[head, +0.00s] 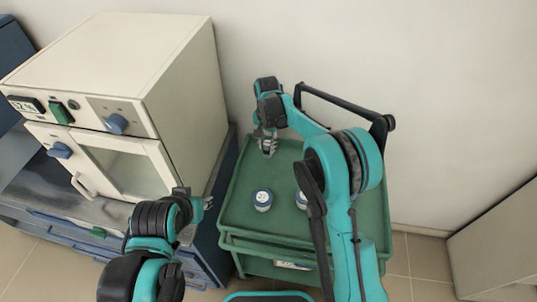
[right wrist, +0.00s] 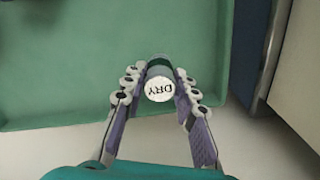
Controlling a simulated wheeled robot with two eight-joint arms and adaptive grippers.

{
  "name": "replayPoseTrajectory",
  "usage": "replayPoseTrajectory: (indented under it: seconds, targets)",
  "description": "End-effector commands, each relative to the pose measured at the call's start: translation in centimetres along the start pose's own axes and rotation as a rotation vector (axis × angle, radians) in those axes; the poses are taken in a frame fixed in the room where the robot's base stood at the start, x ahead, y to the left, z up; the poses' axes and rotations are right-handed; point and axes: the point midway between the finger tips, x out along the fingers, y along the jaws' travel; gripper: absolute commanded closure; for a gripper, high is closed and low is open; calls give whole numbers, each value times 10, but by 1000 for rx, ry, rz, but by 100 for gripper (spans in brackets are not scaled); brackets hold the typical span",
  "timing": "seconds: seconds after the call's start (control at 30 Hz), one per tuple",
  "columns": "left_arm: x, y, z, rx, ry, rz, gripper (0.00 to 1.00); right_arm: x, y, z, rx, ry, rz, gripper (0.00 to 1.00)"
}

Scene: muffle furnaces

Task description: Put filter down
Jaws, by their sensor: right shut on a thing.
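My right gripper (head: 267,148) is low over the far left part of the green cart tray (head: 235,205). In the right wrist view the right gripper (right wrist: 158,88) is shut on the filter (right wrist: 159,89), a small dark cylinder with a white round top marked DRY. The tray's green floor and rim lie behind it; I cannot tell whether the filter touches the tray. My left gripper (head: 198,203) is in front of the furnace, left of the cart; its fingers are too small to tell open or shut.
A blue and white jar (head: 262,200) stands on the tray; a second jar (head: 301,199) is partly hidden by my right arm. A cream furnace (head: 150,75) with a closed glass door stands left of the cart. The cart's black handle (head: 345,103) is at the back.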

Motion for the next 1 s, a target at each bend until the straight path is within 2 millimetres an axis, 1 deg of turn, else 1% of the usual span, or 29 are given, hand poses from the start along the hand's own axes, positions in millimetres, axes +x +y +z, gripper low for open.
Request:
replayPoseTrajectory:
  seconds: [0.17,0.3,0.37,0.63,0.77,0.8,0.83,0.87,1.0]
  targets:
    - [5,0,3,0,0,0,66,12,-2,-3,0,0,0,100]
    - [14,0,10,0,0,0,66,35,-2,-3,0,0,0,100]
    - [16,0,12,0,0,0,66,42,-2,-3,0,0,0,100]
    - [15,0,10,0,0,0,66,42,-2,-3,0,0,0,100]
    - [17,0,12,0,0,0,66,46,-2,-3,0,0,0,100]
    - [17,0,12,0,0,0,66,45,-2,-3,0,0,0,64]
    - [17,0,12,0,0,0,66,45,-2,-3,0,0,0,56]
    - [17,0,12,0,0,0,66,45,-2,-3,0,0,0,51]
    - [16,0,12,0,0,0,66,45,-2,-3,0,0,0,51]
